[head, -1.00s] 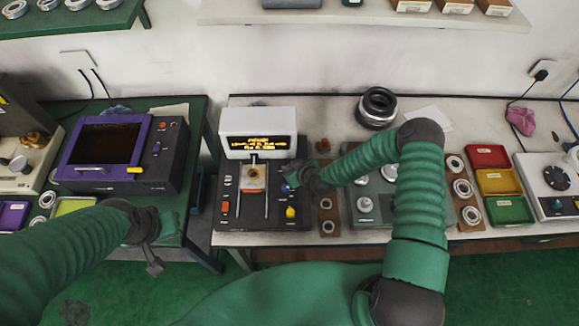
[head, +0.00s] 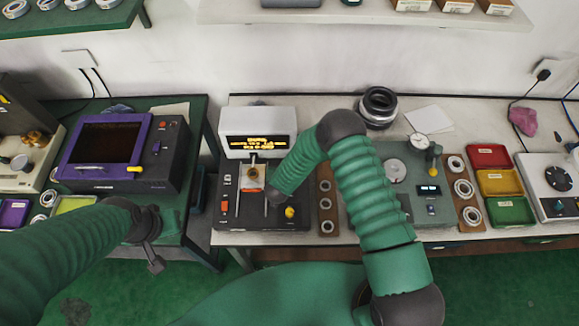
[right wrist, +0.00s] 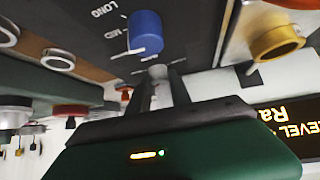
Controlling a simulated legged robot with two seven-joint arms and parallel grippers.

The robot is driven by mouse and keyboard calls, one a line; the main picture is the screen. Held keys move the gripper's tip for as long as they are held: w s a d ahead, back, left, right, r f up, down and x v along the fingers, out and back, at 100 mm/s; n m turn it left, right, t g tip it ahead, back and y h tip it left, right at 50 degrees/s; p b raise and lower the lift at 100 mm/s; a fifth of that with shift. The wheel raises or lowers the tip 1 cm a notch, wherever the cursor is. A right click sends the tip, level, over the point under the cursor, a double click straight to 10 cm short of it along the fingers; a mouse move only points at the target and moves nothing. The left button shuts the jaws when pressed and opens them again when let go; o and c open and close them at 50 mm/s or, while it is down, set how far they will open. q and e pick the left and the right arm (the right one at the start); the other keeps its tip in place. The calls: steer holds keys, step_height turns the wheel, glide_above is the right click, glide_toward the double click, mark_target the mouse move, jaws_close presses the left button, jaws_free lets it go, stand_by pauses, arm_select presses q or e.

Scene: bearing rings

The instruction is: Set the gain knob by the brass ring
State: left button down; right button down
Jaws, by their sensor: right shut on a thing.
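The gauge unit (head: 232,212) has a black panel and a white display box (head: 258,143) with lit amber text, too small to read fully. A small brass-coloured ring (head: 253,173) sits on its pale stage. In the right wrist view, the fingers of my right gripper (right wrist: 160,76) close around a small grey knob (right wrist: 158,71). A blue knob (right wrist: 145,32) stands just beyond, beside "LONG" and "MID" lettering. My right arm hides this gripper in the head view. My left gripper (head: 152,262) hangs low at left; its fingers are unclear.
A brown strip with rings (head: 327,207) stands right of the gauge unit. Beyond it are a grey-green dial fixture (head: 400,210), another ring strip (head: 463,190) and red, yellow and green trays (head: 498,180). A purple-framed screen unit (head: 104,146) is at left.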

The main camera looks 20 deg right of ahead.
steer(key=shift+s+a+f+m+g+h+b, duration=0.1)
steer(key=shift+a+m+g+h+b, duration=0.1)
steer(key=shift+m+g+h, duration=0.3)
steer(key=shift+s+a+f+m+g+h+b, duration=0.15)
steer(key=shift+m+h, duration=0.15)
steer(key=shift+m, duration=0.4)
steer(key=shift+w+d, duration=0.1)
steer(key=c, duration=1.4)
jaws_free()
steer(key=shift+o, duration=1.2)
steer(key=shift+r, duration=0.15)
steer(key=shift+w, duration=0.2)
steer(key=shift+r, duration=0.1)
